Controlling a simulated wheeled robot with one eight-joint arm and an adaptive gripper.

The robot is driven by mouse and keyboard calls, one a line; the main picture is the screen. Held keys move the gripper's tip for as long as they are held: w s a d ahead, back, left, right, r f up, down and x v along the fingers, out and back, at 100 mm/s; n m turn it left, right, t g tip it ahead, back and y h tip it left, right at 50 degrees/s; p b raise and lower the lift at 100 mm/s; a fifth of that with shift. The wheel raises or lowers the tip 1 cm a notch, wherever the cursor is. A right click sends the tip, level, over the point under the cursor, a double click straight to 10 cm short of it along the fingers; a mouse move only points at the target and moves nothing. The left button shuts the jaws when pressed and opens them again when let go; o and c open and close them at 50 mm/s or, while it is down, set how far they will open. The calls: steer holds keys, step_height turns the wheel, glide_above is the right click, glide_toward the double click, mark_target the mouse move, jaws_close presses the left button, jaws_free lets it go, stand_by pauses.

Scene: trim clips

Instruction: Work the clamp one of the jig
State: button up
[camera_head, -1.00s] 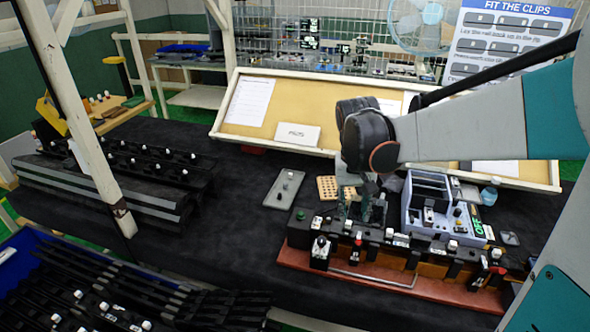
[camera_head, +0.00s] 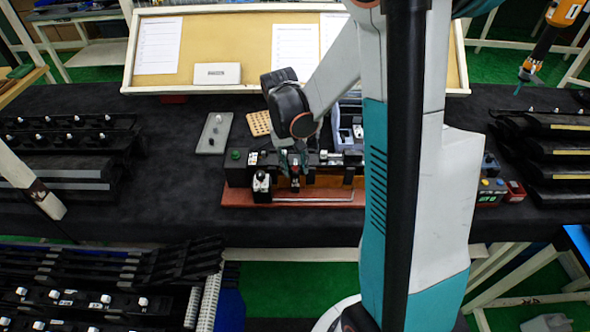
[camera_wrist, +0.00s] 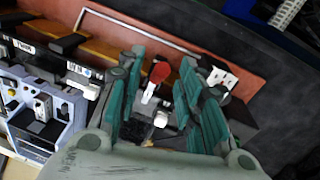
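The jig has a reddish-brown base (camera_head: 235,196) with a dark rail and clamps along it. A red-tipped clamp lever (camera_head: 295,183) is near its left end in the head view. In the wrist view, the lever's red tip (camera_wrist: 159,72) stands up on a pale shank between my fingers. My gripper (camera_head: 291,158) is above the rail, just behind the lever. In the wrist view my gripper (camera_wrist: 162,88) has its teal fingers apart, one each side of the lever, with visible gaps. I cannot read which clamp number this is. My arm hides the jig's right part.
A black clamp block with a white top (camera_head: 262,183) stands left of the lever. A grey tray (camera_head: 214,133) and a perforated tan block (camera_head: 259,123) lie behind the jig. A grey-blue device (camera_wrist: 40,105) is close on the left in the wrist view.

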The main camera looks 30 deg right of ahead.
steer(key=shift+s+d+f, duration=0.1)
steer(key=shift+f, duration=1.05)
jaws_close()
